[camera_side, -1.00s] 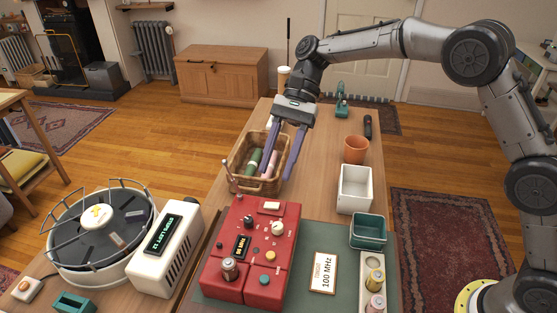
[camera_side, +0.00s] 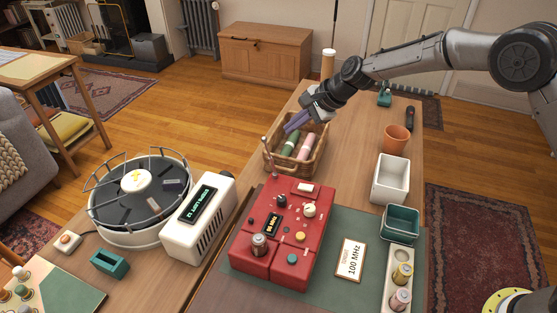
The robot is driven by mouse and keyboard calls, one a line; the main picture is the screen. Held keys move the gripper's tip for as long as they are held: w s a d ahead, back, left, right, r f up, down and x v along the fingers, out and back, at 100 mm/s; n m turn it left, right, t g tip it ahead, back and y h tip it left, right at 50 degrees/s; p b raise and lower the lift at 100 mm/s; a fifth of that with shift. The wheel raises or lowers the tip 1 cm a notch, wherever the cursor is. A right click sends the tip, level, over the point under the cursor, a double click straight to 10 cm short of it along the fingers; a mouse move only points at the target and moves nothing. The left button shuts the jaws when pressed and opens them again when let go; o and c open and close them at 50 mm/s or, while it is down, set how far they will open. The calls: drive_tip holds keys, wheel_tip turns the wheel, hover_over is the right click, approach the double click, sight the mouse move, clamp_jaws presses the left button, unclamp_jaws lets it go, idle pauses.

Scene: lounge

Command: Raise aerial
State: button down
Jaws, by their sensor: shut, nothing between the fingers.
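The red radio box (camera_side: 283,236) sits on the green mat, with knobs, buttons and a small lit display on its top. Its aerial (camera_side: 270,158) is a short thin rod with a knobbed tip, standing up at the box's back left corner and leaning slightly left. My gripper (camera_side: 288,130) is shut and empty. A card reading 100 MHz (camera_side: 351,259) lies right of the box.
The wicker basket (camera_side: 268,158) behind the box holds green and pink rolls. A white bin (camera_side: 390,180), teal bin (camera_side: 400,224) and terracotta pot (camera_side: 396,138) stand to the right. A white device with a display (camera_side: 199,220) and a round carousel (camera_side: 135,240) stand left.

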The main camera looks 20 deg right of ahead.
drive_tip(key=w+d+f+m+t+h, duration=0.2)
drive_tip(key=w+d+f+t+h, duration=0.1)
drive_tip(key=t, duration=0.1)
drive_tip(key=n+t+y, duration=0.3)
drive_tip(key=n+t, duration=0.4)
drive_tip(key=t, duration=0.3)
approach(269, 153)
drive_tip(key=v, duration=0.7)
drive_tip(key=shift+d+r, duration=0.15)
drive_tip(key=shift+r, duration=0.05)
drive_tip(key=shift+w, duration=0.15)
drive_tip(key=x, duration=1.3)
drive_tip(key=shift+w+a, duration=0.25)
